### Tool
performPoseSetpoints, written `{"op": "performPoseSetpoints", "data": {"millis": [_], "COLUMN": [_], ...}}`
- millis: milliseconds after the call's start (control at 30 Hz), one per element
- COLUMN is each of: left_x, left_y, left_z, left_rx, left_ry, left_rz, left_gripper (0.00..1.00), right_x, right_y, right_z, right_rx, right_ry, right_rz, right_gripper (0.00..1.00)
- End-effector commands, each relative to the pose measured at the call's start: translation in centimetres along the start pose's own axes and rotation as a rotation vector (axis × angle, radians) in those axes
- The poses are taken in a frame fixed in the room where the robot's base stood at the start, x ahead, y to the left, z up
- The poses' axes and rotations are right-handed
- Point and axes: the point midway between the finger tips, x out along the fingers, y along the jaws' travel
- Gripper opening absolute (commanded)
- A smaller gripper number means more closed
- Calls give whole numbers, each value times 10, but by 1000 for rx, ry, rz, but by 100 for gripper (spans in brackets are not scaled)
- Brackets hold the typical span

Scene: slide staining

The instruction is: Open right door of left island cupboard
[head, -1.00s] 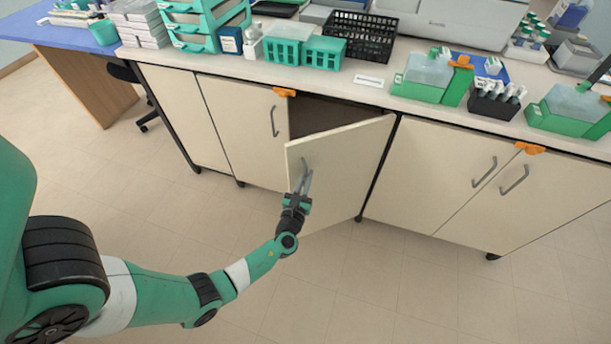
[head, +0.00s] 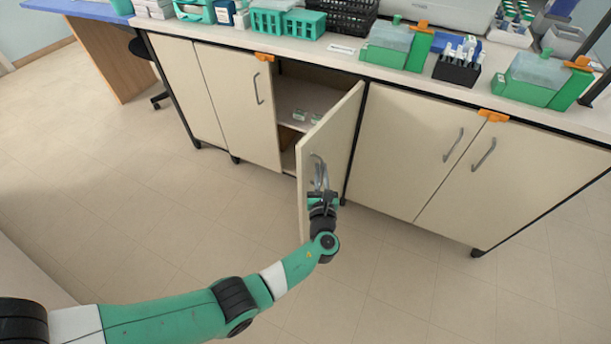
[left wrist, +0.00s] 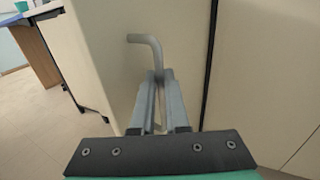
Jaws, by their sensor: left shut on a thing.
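The right door (head: 338,140) of the left island cupboard is swung well outward, hinged on its right side. Its grey bar handle (head: 317,168) shows on the door's front face. My left gripper (head: 321,188) is shut on this handle; the left wrist view shows its two fingers (left wrist: 160,95) closed around the handle (left wrist: 147,48), whose upper bend stands clear above them. The left door (head: 237,105) of the same cupboard is closed. Inside the opening, a shelf (head: 297,97) with a few small pale items (head: 300,115) shows. My right gripper is not in view.
Orange latches (head: 265,57) sit at the counter edge above the doors. The neighbouring right cupboard (head: 410,150) is closed. The countertop (head: 225,35) holds green racks, a black basket and staining containers. The tiled floor (head: 150,240) before the doors is clear.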

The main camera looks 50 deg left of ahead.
Motion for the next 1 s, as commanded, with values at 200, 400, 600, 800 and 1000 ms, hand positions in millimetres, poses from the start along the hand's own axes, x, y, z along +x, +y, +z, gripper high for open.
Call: {"op": "performPoseSetpoints", "data": {"millis": [200, 400, 600, 800, 1000], "left_x": [-1, -1, -1, -1, 0], "left_y": [-8, -8, -8, -8, -8], "left_z": [-4, -5, -5, -2, 20], "left_rx": [2, 2, 3, 1, 1], "left_ry": [9, 10, 9, 6, 6], "left_rz": [-1, -2, -2, 0, 0], "left_gripper": [0, 0, 25, 25, 25], "right_x": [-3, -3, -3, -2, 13], "right_y": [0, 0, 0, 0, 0], "right_z": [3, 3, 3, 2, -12], "right_rx": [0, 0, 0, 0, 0], "right_ry": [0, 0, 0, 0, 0], "right_rz": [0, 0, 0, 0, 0], "right_gripper": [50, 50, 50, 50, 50]}}
